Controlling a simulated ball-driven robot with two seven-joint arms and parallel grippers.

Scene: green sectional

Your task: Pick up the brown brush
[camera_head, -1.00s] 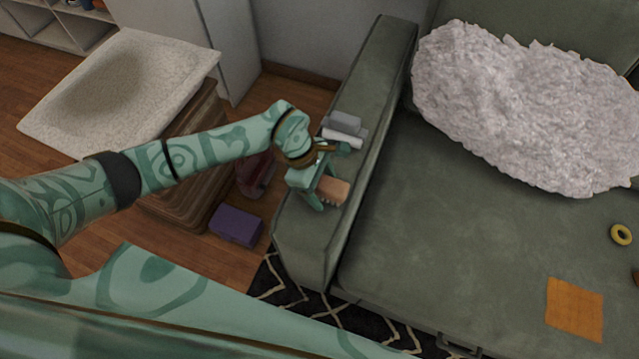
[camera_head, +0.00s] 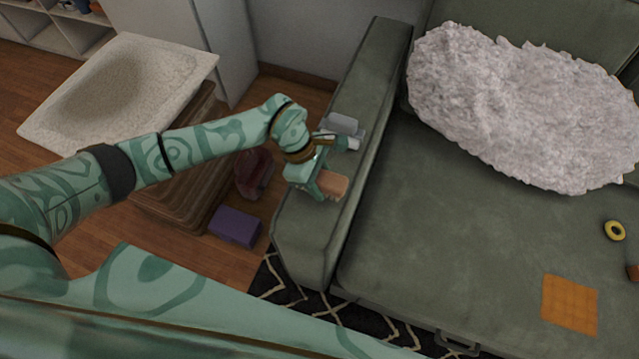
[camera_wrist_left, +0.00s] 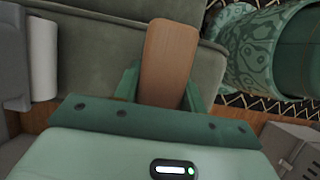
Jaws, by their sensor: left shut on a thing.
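The brown brush (camera_head: 331,184) is on the green sofa's armrest (camera_head: 372,90). In the left wrist view its flat wooden back (camera_wrist_left: 168,62) shows between the two green fingers. My left gripper (camera_head: 318,187) is shut on the brush, with one finger at each side of it. The gripper also shows in the left wrist view (camera_wrist_left: 165,85). The brush's underside is mostly hidden, and I cannot tell whether it still touches the armrest. My right gripper is not in view.
A grey and white object (camera_head: 341,128) lies on the armrest just behind the gripper. A purple box (camera_head: 236,226) is on the floor to the left. A fluffy pillow (camera_head: 520,105), a yellow ring (camera_head: 614,230) and an orange cloth (camera_head: 569,304) lie on the seat.

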